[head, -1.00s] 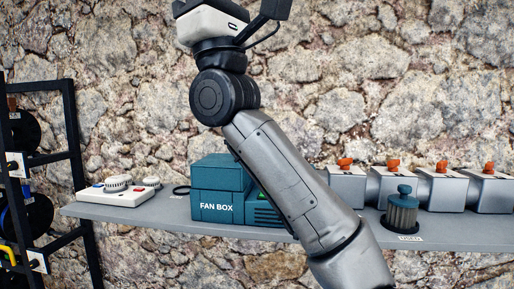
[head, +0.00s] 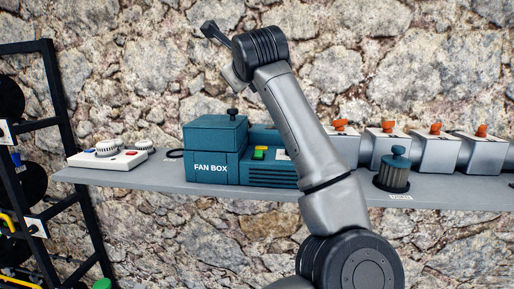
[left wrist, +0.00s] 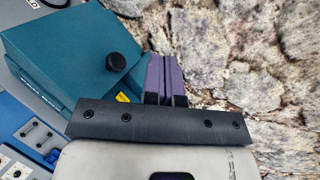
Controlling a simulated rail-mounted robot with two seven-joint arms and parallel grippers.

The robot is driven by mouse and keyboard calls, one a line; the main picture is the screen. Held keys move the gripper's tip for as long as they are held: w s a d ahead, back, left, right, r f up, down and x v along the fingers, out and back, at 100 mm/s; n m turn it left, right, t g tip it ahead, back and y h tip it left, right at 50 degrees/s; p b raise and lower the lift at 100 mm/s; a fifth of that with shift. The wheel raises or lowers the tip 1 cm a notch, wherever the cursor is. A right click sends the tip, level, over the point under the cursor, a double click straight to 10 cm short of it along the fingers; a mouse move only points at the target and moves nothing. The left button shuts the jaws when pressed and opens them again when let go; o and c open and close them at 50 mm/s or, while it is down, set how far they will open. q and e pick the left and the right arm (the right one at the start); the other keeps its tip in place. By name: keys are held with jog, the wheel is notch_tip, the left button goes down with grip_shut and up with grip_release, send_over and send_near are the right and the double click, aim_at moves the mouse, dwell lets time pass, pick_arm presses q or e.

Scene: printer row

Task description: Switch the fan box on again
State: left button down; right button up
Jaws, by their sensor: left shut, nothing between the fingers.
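The teal fan box (head: 213,180) stands on the grey shelf, with a black knob (head: 232,114) on its taller left part. In the left wrist view the fan box (left wrist: 65,45) lies left of my left gripper (left wrist: 165,58). Its knob (left wrist: 122,62) is beside the fingers, and a bit of yellow shows below the knob. My left gripper's purple fingers are shut and empty, with stone wall behind them. In the head view the arm rises in front of the shelf; its fingers cannot be made out. My right gripper is out of view.
A white control box with dials (head: 108,157) stands on the shelf (head: 140,178) at the left. A lidded teal jar (head: 395,172) and several grey boxes with orange knobs (head: 434,152) stand at the right. A black rack (head: 62,130) is at the far left.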

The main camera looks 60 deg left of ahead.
aim_at(257, 153)
pick_arm(q)
jog(key=w+d+f+h, duration=0.1)
jog(key=d+f+h, duration=0.2)
jog(key=f+h, duration=0.1)
jog(key=shift+w+d+f+t+h, duration=0.2)
jog(key=shift+w+f+t+h, duration=0.2)
jog(key=shift+f, duration=0.35)
jog(key=shift+f, duration=0.15)
jog(key=f+b, duration=0.3)
jog(key=f, duration=0.2)
jog(key=a+f+b, duration=0.1)
jog(key=f+b, duration=0.1)
jog(key=f, duration=0.1)
jog(key=shift+w+b, duration=0.3)
jog(key=shift+w, duration=0.1)
jog(key=shift+a+f, duration=0.15)
jog(key=shift+f, duration=0.05)
